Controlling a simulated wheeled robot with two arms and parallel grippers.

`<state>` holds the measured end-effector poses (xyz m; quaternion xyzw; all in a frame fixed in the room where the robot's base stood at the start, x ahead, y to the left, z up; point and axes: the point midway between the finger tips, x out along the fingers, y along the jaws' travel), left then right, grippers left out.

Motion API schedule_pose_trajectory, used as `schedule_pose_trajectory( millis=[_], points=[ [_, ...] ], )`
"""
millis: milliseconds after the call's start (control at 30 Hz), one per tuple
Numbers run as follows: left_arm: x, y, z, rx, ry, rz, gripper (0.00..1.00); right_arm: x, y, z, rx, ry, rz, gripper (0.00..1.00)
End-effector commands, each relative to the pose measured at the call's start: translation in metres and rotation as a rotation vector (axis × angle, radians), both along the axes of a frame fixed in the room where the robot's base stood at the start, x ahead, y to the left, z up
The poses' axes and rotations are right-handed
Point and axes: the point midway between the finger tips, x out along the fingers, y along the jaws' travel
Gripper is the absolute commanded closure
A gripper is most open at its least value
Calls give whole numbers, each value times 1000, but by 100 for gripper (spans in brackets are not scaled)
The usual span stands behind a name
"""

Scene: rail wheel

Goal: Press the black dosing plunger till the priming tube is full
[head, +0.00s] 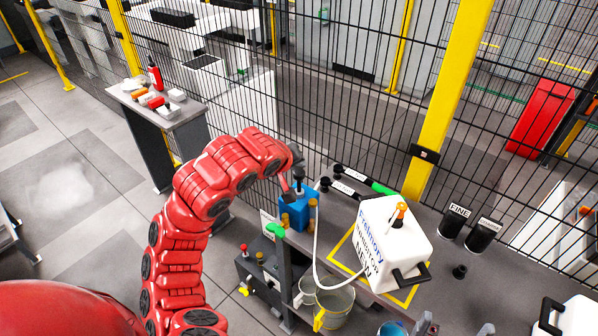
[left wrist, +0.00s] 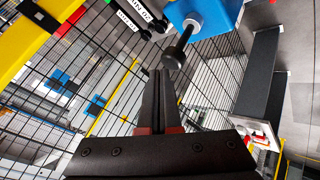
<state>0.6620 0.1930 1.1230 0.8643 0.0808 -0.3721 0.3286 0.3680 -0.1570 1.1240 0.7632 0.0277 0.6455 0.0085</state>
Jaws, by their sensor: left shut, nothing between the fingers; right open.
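The black dosing plunger (head: 299,187) stands up from a blue pump block (head: 296,211) at the near end of the grey bench. In the left wrist view the plunger (left wrist: 177,52) shows its round black head and stem, rising from the blue block (left wrist: 205,14). My left gripper (head: 286,182) is shut and empty, close beside the plunger head. In the left wrist view its fingertips (left wrist: 160,74) lie just by the head; I cannot tell whether they touch. A pale tube (head: 316,262) curves down from near the block; its fill level cannot be read. My right gripper is not in view.
A white canister (head: 392,243) with an orange-topped fitting stands right of the block on a yellow-outlined square. Black cups (head: 483,235) stand further right. A bucket (head: 335,303) is below the bench edge. A wire mesh fence (head: 340,100) runs behind.

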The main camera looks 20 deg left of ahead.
Motion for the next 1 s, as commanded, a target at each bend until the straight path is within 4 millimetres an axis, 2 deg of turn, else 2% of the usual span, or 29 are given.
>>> schedule_pose_trajectory(
  millis=[1000],
  points=[
    [0, 0, -9, 1, 2, -1, 100, 0, 0, -4, 0, 0, 0, 0]
  ],
)
